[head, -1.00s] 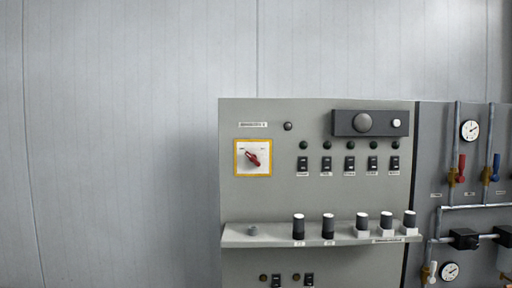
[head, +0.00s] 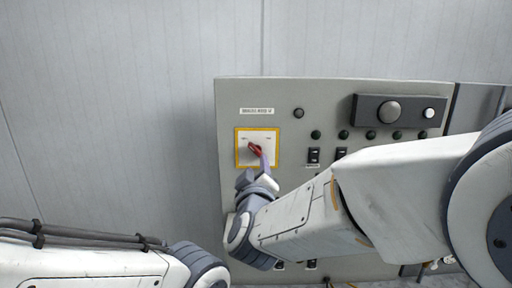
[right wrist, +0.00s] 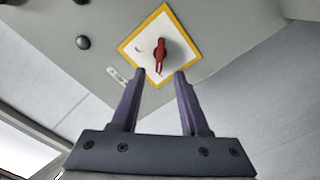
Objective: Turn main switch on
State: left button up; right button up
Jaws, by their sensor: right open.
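The main switch is a red rotary handle (head: 256,149) on a white plate with a yellow frame, on the upper left of the grey control panel (head: 330,92). In the right wrist view the handle (right wrist: 160,55) lies ahead of and roughly between the fingertips. My right gripper (head: 264,170) is close in front of the switch, just below the handle in the head view. Its two purple fingers (right wrist: 159,78) are open with nothing between them. I cannot tell the exact gap to the handle. My left arm shows at the lower left; its gripper is out of view.
A white label (head: 257,111) sits above the switch. Black rocker switches (head: 314,155) and a dark box with a round knob (head: 390,112) are to the right. My right arm covers much of the lower panel. The wall left of the panel is bare.

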aim_at(257, 153)
jog(key=w+p, duration=0.3)
jog(key=w, duration=0.4)
jog(key=shift+w+d+r, duration=0.1)
jog(key=shift+w, duration=0.75)
grip_shut()
